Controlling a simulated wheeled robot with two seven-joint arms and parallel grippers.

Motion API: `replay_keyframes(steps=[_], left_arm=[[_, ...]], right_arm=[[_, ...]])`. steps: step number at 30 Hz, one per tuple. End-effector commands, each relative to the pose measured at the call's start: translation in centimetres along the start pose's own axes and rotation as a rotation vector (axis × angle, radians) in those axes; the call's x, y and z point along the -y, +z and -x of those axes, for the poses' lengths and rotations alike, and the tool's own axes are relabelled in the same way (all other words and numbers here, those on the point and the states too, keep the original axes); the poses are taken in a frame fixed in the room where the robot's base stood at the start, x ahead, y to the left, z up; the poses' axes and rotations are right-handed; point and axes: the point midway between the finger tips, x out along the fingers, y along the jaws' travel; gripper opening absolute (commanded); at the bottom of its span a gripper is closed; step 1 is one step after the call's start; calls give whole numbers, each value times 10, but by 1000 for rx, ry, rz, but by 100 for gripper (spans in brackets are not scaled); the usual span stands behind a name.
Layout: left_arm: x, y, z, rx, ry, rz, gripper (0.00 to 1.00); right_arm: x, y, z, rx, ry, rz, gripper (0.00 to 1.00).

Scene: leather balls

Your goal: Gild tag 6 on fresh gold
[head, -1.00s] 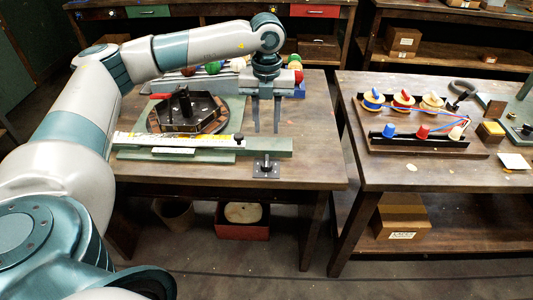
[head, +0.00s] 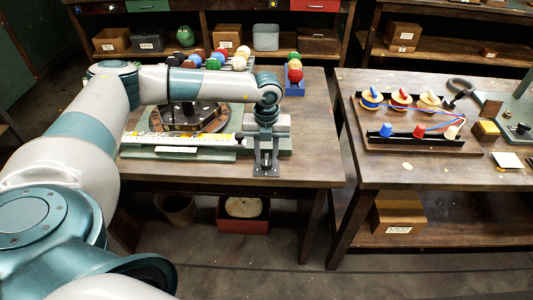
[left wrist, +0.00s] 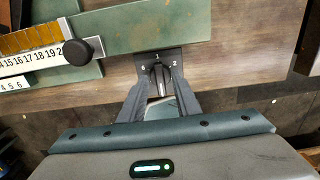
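My left gripper (head: 266,168) points down at the front edge of the left table. Its two fingers stand apart, one on each side of a small dark selector knob (left wrist: 160,82) on a black plate (left wrist: 145,58) marked 0, 1, 2. I cannot tell whether the fingers touch the knob. A green bar (left wrist: 130,25) lies beyond it, with a white number scale (left wrist: 30,62), a gold strip (left wrist: 25,36) and a round black knob (left wrist: 77,52). The dark press on a round base (head: 205,122) stands behind the scale, partly hidden by my arm. No tag 6 is identifiable.
Coloured balls (head: 215,58) sit at the back of the left table, with more in a blue holder (head: 294,85). The right table (head: 400,178) holds a board with spools and coloured cups. A gap separates the tables. The table surface right of my gripper is clear.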

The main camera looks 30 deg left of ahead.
Motion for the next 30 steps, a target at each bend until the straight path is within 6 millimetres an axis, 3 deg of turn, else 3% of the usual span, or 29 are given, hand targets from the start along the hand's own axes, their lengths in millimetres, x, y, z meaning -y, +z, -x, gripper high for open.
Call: replay_keyframes(steps=[5,9,10,20,30], left_arm=[[0,0,0,0,0,0,30],[0,0,0,0,0,0,1],[0,0,0,0,0,0,0],[0,0,0,1,-1,-15,0],[0,0,-3,1,-2,-148,0]], right_arm=[[0,0,0,0,0,0,0],[-1,0,0,0,1,1,0],[-2,0,0,0,1,1,0],[-5,2,-3,1,5,1,0],[-4,3,-20,2,5,0,0]])
